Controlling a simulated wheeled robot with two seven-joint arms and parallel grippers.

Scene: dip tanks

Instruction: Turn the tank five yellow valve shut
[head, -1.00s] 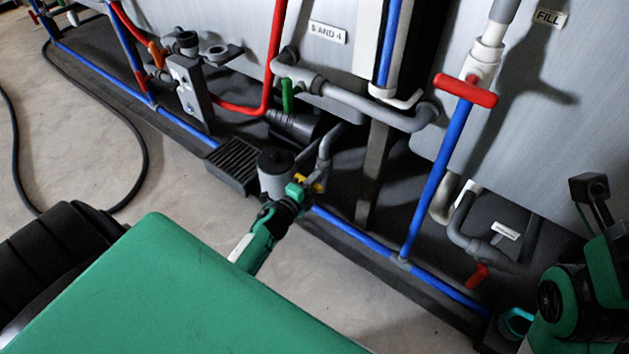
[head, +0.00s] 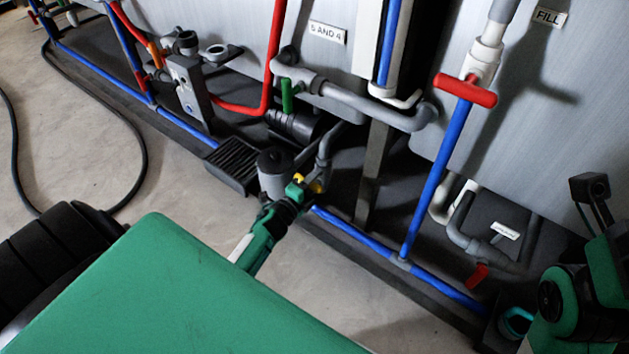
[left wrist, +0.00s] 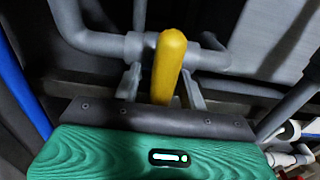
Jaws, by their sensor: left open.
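The yellow valve handle (head: 315,184) is on grey pipework low in front of the tank, just beyond my left gripper (head: 297,188). In the left wrist view the yellow handle (left wrist: 168,66) points up the picture, in line with the gap between the two grey fingers of my left gripper (left wrist: 163,88). The gripper is open, with one finger on each side of the handle's lower part. I cannot tell whether either finger touches it. The handle's lower end is hidden behind the gripper body. My right arm shows at the right edge, but its fingers are not seen.
A grey cylinder (head: 273,174) stands close beside the left gripper. A green handle (head: 286,95) and a red handle (head: 465,90) sit on nearby pipes. A blue pipe (head: 360,238) runs low along the tanks. A black hose (head: 140,150) lies on open floor at left.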

